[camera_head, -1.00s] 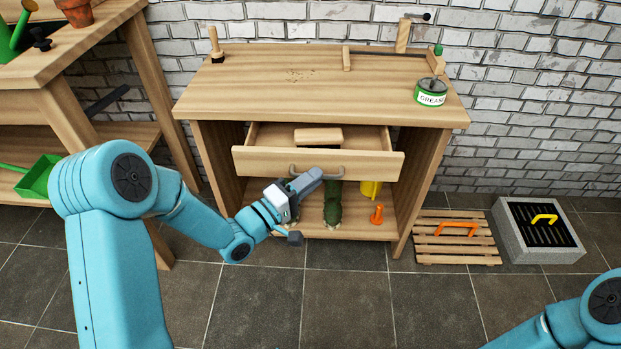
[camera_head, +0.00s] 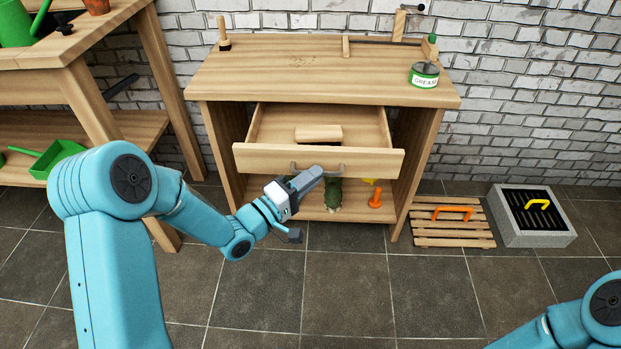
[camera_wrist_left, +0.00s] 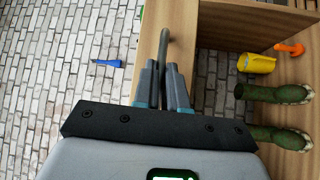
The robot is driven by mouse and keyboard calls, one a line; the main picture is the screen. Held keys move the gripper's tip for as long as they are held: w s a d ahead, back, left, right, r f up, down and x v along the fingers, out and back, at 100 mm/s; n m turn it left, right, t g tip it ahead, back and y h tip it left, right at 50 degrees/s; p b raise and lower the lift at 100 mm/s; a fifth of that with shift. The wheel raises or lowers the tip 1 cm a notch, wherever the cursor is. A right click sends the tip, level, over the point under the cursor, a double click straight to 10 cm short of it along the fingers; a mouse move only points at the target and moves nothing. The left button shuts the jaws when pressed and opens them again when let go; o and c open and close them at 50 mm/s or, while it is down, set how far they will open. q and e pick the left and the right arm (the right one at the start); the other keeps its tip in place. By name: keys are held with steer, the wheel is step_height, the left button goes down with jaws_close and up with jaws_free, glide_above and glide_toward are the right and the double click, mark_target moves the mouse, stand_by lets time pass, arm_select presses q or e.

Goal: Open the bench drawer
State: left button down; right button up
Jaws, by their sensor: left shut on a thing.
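The wooden bench (camera_head: 325,80) stands against the brick wall. Its drawer (camera_head: 318,160) is pulled well out, and a wooden block (camera_head: 318,134) lies inside it. A grey bar handle (camera_head: 334,171) is on the drawer front. My left gripper (camera_head: 316,174) is at the handle. In the left wrist view its two fingers (camera_wrist_left: 163,85) are closed around the handle (camera_wrist_left: 164,48), seen end-on along the drawer front. Part of the handle is hidden by the gripper in the head view. My right arm shows at the lower right, but its gripper is out of view.
Green boots (camera_wrist_left: 278,117), a yellow cup (camera_wrist_left: 256,63) and an orange object (camera_head: 376,197) are on the bench's lower shelf. A grease tin (camera_head: 424,75) stands on top. A slatted pallet (camera_head: 450,228) and a grey drain block (camera_head: 534,216) lie right. Tiled floor in front is clear.

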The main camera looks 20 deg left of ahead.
arm_select(q)
steer(key=shift+w+r, duration=0.1)
steer(key=shift+w, duration=0.05)
steer(key=c, duration=1.2)
jaws_free()
steer(key=p+v, duration=0.2)
steer(key=v, duration=1.4)
steer(key=shift+s, duration=0.2)
